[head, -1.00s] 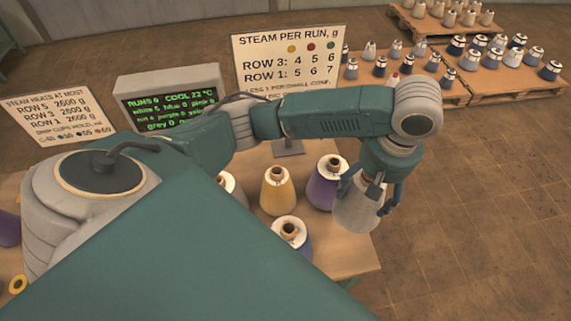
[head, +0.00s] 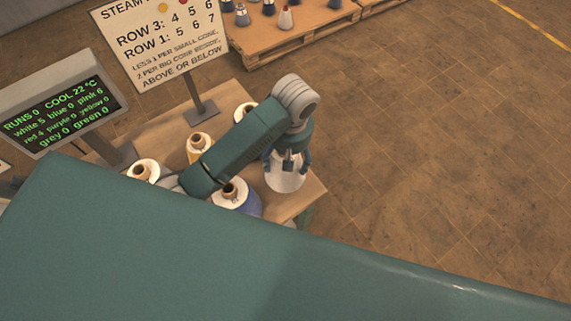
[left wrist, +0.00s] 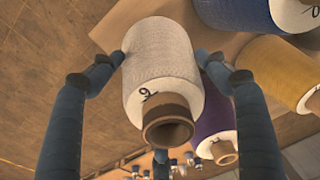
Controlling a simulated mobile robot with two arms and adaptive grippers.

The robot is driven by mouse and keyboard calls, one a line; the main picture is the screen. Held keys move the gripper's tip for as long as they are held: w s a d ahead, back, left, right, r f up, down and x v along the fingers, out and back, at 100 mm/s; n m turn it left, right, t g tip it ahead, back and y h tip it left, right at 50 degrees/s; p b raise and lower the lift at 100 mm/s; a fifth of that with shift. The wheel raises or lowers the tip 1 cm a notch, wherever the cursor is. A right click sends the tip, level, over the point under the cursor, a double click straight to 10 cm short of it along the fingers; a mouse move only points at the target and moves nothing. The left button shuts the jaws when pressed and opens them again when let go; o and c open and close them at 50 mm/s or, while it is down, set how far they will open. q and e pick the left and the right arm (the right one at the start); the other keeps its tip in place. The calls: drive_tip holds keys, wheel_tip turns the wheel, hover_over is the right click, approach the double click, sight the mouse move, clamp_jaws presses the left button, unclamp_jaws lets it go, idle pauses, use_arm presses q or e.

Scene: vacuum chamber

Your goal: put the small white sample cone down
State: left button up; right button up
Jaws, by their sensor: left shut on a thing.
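The small white sample cone (head: 283,180) is held upright in my left gripper (head: 287,162), over the right end of the wooden table (head: 305,190) in the head view. I cannot tell whether its base touches the table. In the left wrist view the white cone (left wrist: 160,60) sits between the fingers of my left gripper (left wrist: 160,60), its brown tube end and a handwritten mark facing the camera. My right gripper is not in view.
Near it on the table stand a blue cone (head: 244,200), a yellow cone (head: 195,157) and another white-topped cone (head: 143,170). A sign (head: 165,40) and a screen (head: 65,108) rise behind. A pallet (head: 290,38) with cones lies beyond; floor is clear to the right.

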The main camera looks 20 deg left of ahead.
use_arm(q)
drive_tip(key=f, duration=0.4)
drive_tip(key=shift+s+p, duration=0.2)
drive_tip(key=shift+p, duration=0.1)
drive_tip(key=o, duration=1.4)
drive_tip(key=shift+o, duration=1.4)
drive_tip(key=shift+w+f, duration=0.1)
